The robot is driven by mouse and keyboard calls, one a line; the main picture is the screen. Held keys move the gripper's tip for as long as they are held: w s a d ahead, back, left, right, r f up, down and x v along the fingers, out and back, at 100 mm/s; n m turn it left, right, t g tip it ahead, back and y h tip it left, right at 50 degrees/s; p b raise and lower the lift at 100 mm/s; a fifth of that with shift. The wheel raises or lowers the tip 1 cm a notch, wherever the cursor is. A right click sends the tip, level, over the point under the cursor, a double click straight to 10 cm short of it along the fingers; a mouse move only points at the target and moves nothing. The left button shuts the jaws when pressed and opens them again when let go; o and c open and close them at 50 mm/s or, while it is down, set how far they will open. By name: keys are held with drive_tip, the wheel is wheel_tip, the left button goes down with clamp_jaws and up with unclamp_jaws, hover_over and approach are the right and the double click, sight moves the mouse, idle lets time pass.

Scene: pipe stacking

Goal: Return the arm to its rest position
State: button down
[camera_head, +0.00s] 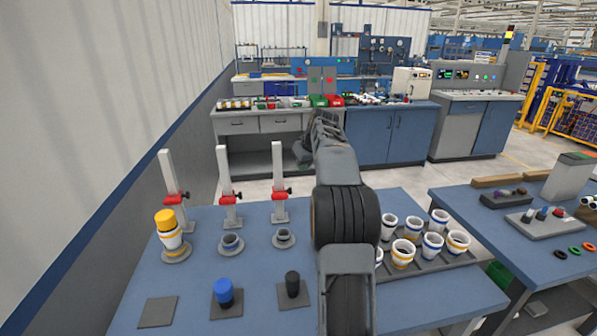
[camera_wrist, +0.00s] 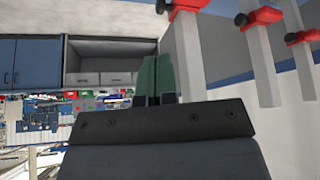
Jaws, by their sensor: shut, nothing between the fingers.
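My arm reaches forward over the blue table (camera_head: 190,300). My gripper (camera_head: 302,152) is raised above the table, beyond the rightmost stand post, with nothing in it. In the wrist view its green fingers (camera_wrist: 157,80) are together and empty. Three grey posts with red clamps stand at the table's left and middle: left (camera_head: 173,190), middle (camera_head: 228,188), right (camera_head: 279,185). At the left post a white banded pipe (camera_head: 170,238) stands upright with a yellow piece (camera_head: 166,220) on top. Grey round holders (camera_head: 231,243) sit before the other two posts.
A blue plug (camera_head: 223,291) and a black plug (camera_head: 292,284) stand on square pads; the left pad (camera_head: 158,311) is bare. A tray (camera_head: 430,263) of several banded white pipes lies right of my arm, partly hidden. A second table (camera_head: 510,220) is at right, a wall at left.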

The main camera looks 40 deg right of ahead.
drive_tip(key=shift+s+r, duration=0.25)
drive_tip(key=shift+r, duration=0.15)
drive_tip(key=s+a+f+m+g, duration=0.2)
drive_tip(key=s+a+f+m, duration=0.25)
drive_tip(key=f, duration=0.25)
drive_tip(key=s+a+r+n+p, duration=0.1)
drive_tip(key=s+a+n+p, duration=0.3)
drive_tip(key=s+a, duration=1.8)
drive_tip(key=a+p, duration=0.2)
drive_tip(key=a, duration=0.2)
drive_tip(key=shift+r+n, duration=0.2)
drive_tip(key=shift+n, duration=0.15)
